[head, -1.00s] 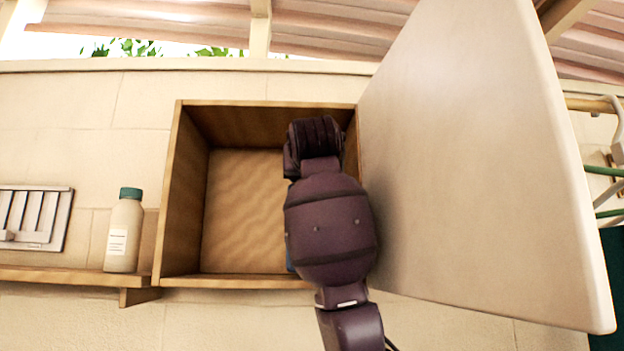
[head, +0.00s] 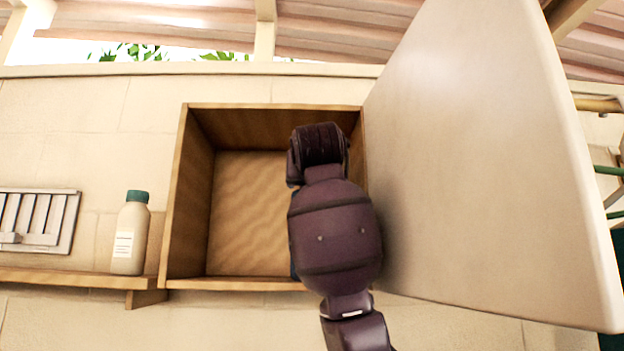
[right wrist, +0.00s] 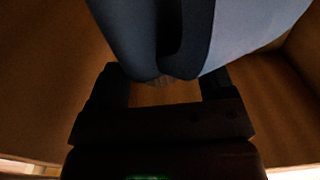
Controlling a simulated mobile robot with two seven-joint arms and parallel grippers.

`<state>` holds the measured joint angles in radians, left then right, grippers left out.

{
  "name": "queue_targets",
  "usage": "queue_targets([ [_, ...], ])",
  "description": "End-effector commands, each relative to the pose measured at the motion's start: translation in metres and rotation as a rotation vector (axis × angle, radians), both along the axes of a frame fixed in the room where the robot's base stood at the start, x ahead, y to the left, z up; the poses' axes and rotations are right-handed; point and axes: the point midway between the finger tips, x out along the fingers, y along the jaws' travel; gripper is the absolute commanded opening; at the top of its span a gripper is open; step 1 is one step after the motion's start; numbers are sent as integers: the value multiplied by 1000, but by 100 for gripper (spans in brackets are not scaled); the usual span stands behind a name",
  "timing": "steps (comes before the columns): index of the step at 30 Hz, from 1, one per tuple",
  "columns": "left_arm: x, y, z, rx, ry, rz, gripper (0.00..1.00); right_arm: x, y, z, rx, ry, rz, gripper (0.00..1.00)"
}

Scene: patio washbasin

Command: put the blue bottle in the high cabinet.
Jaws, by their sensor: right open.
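The high cabinet (head: 176,200) is an open-fronted wooden box on the wall, with its large pale door (head: 470,170) swung open to the right. My right arm reaches into its right half and hides that part in the head view. In the right wrist view, the blue bottle (right wrist: 240,40) is large and close inside the dim cabinet, with a darker blue part on its left. My right gripper (right wrist: 162,88) is open, its fingers spread just below and beside the bottle. Contact cannot be told. A thin blue sliver (head: 293,268) shows beside my arm in the head view. My left gripper is out of view.
A cream bottle with a green cap (head: 131,235) stands on a wooden shelf (head: 70,278) left of the cabinet. A slatted metal panel (head: 38,220) is on the wall at far left. The cabinet's left half is empty.

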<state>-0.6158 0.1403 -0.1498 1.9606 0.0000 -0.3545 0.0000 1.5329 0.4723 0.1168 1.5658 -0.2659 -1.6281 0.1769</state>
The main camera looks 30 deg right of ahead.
Motion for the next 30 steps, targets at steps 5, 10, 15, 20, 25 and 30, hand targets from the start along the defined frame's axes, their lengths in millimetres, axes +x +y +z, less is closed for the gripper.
queue_targets([
  [5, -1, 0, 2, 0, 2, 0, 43, -2, 1, 4, 0, -1, 1, 76],
  [10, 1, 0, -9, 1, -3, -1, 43, -25, 13, 1, 0, -5, 2, 76],
  [15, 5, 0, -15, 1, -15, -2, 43, -56, 28, 0, -1, -4, 3, 76],
  [20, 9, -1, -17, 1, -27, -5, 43, -81, 39, 1, 0, -3, 1, 76],
  [25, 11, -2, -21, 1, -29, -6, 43, -100, 48, 2, 0, -1, 1, 76],
  [30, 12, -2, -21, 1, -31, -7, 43, -108, 52, 2, 0, 0, 0, 76],
])
